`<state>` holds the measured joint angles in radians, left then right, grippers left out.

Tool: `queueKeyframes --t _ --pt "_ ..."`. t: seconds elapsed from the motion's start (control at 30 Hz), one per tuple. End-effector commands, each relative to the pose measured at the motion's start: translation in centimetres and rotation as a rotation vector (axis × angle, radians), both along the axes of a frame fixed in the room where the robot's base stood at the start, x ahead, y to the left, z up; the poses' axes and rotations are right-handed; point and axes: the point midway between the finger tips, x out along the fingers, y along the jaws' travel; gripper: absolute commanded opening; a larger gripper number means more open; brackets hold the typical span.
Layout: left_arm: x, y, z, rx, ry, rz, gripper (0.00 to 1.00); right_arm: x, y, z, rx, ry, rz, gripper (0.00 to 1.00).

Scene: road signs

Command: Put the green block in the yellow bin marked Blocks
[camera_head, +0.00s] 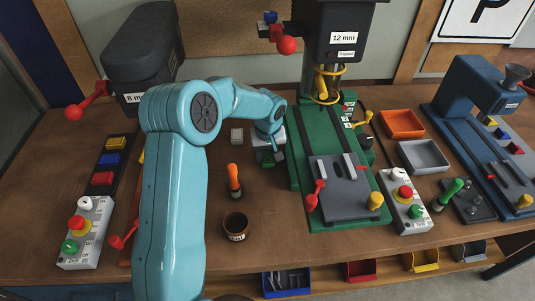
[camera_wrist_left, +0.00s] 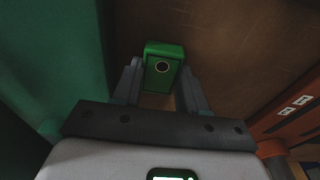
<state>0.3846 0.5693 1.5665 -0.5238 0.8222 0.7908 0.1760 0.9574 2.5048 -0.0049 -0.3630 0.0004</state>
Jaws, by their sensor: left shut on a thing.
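The green block (camera_wrist_left: 164,54) has a dark round mark and sits between the two fingers of my left gripper (camera_wrist_left: 161,88) in the left wrist view. The gripper is shut on it. In the head view my left gripper (camera_head: 268,156) is over the middle of the bench, just left of the green drill base, and the block is mostly hidden there. A yellow bin (camera_head: 423,261) sits below the bench's front edge at the right; I cannot read any marking on it. My right gripper is not in view.
A blue bin (camera_head: 287,284), a red bin (camera_head: 361,271) and a grey bin (camera_head: 470,251) also sit below the front edge. An orange-handled tool (camera_head: 234,180) and a brown cup (camera_head: 236,226) stand left of the drill base (camera_head: 297,172). A control box (camera_head: 405,200) stands right of it.

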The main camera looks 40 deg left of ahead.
Motion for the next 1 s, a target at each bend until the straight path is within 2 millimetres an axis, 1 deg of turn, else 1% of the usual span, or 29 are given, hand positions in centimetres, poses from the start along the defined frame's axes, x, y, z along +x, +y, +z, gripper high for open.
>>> queueKeyframes --t 0.03,0.07,0.1,0.37,0.47,0.5,0.57,0.8,0.9,1.0 --pt "0.0 0.0 -0.2 0.000 0.000 0.000 0.45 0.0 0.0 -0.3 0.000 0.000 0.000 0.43" --pt "0.0 0.0 -0.1 0.000 0.000 0.000 0.55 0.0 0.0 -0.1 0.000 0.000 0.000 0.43" --pt "0.0 0.0 -0.1 0.000 0.000 0.000 0.67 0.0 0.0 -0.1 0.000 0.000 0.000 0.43" --pt "0.0 0.0 -0.1 0.000 0.000 0.000 0.67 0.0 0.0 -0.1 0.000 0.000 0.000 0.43" --pt "0.0 0.0 0.5 0.000 0.000 0.000 0.67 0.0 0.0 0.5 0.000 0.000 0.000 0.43" --pt "0.0 0.0 0.7 0.001 -0.002 0.000 0.67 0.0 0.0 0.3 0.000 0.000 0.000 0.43" --pt "0.0 -0.1 1.6 0.002 -0.006 0.000 0.67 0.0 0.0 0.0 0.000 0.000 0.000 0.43" --pt "-0.5 -0.6 7.2 0.003 -0.005 0.000 0.67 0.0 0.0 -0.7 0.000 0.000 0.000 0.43" --pt "-0.6 -0.9 9.2 0.002 -0.004 0.000 0.67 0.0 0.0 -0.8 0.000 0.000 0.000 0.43" --pt "-0.8 -1.0 10.8 0.002 -0.004 0.001 0.67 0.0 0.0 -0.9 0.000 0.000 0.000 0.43"
